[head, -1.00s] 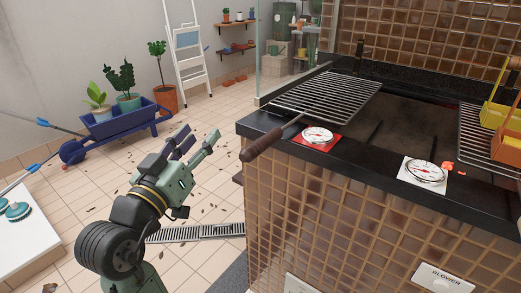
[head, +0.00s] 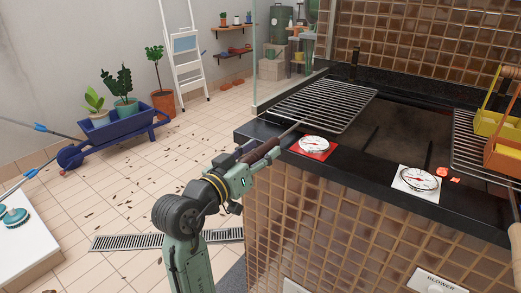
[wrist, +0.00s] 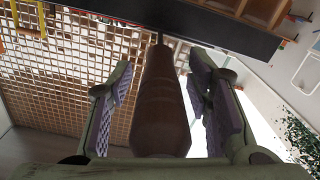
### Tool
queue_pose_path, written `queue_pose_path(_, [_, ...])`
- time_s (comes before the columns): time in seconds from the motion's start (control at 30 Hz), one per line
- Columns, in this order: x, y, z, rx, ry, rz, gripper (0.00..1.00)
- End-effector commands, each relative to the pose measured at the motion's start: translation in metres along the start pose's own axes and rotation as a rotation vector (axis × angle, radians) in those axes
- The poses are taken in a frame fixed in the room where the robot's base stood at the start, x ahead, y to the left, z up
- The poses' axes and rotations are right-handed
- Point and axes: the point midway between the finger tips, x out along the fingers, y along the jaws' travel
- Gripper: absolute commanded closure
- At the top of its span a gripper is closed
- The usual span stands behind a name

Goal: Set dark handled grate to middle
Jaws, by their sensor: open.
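The dark handled grate (head: 318,104) lies at the left end of the black-topped grill, its wire rack over the counter. Its dark brown wooden handle (head: 262,151) sticks out past the counter's front left edge. My gripper (head: 255,158) is at that handle. In the wrist view the handle (wrist: 160,105) runs lengthwise between my two open fingers (wrist: 162,105), with a gap showing on each side. The middle of the grill (head: 400,135) is a dark open bed with no grate on it.
A second grate (head: 470,150) lies at the right, with yellow and orange baskets (head: 507,125) on it. Two round gauges (head: 314,145) and (head: 416,179) lie along the front ledge. A glass panel (head: 276,50) stands behind the left grate.

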Motion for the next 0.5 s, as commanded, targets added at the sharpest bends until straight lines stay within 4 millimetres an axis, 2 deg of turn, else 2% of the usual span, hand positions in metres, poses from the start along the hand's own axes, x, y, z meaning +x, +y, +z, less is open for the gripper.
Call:
queue_pose_path(0.3, [0.0026,-0.0002,0.0003,0.000,0.000,0.000,0.55])
queue_pose_path(0.5, [0.0024,-0.0001,0.0002,0.000,0.000,0.000,0.68])
